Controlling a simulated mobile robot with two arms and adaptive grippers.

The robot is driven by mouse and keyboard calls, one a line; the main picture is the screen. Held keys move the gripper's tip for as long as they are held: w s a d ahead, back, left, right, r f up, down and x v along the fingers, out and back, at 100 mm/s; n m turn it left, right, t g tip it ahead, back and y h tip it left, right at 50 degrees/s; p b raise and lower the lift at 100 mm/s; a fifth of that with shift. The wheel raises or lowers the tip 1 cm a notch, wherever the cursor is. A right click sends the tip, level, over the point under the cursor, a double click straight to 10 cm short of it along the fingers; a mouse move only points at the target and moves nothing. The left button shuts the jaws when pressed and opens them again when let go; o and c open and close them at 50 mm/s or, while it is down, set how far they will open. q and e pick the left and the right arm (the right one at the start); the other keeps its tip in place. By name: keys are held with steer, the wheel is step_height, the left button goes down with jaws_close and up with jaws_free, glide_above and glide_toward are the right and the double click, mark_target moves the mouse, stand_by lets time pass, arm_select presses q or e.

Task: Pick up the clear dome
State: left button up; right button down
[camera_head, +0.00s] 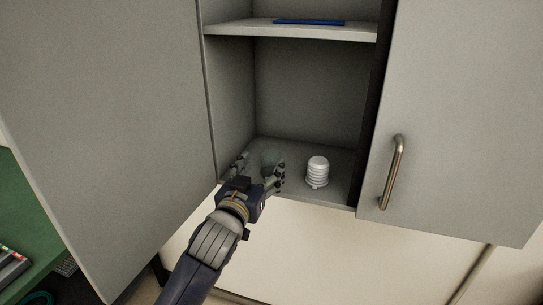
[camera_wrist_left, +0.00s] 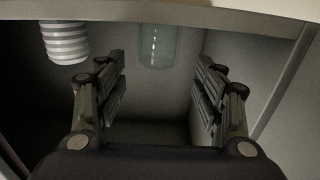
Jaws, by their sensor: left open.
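The clear dome (camera_head: 270,158) is a see-through, faintly greenish cup shape on the bottom shelf of the open cabinet. In the left wrist view the dome (camera_wrist_left: 157,46) shows upside down, between and beyond the fingers. My left gripper (camera_head: 260,172) reaches in over the shelf's front edge, open, with a finger on either side of the line to the dome; it also shows in the left wrist view (camera_wrist_left: 160,85). I see no contact between fingers and dome. My right gripper is not in view.
A white ribbed cylinder (camera_head: 317,171) stands on the same shelf, right of the dome and close to my right-hand finger. A blue flat item (camera_head: 309,22) lies on the upper shelf (camera_head: 290,33). Cabinet doors flank the opening; the right one has a metal handle (camera_head: 393,172).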

mark_target(268, 161)
arm_select(q)
steer(key=shift+w+d, duration=0.25)
steer(key=shift+w, duration=0.4)
steer(key=shift+w+d+r+p, duration=0.15)
steer(key=shift+w+d+p, duration=0.05)
steer(key=shift+w+p, duration=0.25)
steer(key=p+x, duration=0.1)
steer(key=x, duration=0.2)
steer(key=shift+d+p, duration=0.1)
steer(key=shift+p, duration=0.2)
steer(key=shift+w+d+f, duration=0.2)
steer(key=shift+w+f, duration=0.05)
steer(key=shift+w, duration=0.35)
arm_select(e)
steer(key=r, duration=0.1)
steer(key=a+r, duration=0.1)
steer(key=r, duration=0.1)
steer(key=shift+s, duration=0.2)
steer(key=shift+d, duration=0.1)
arm_select(q)
steer(key=c, duration=1.2)
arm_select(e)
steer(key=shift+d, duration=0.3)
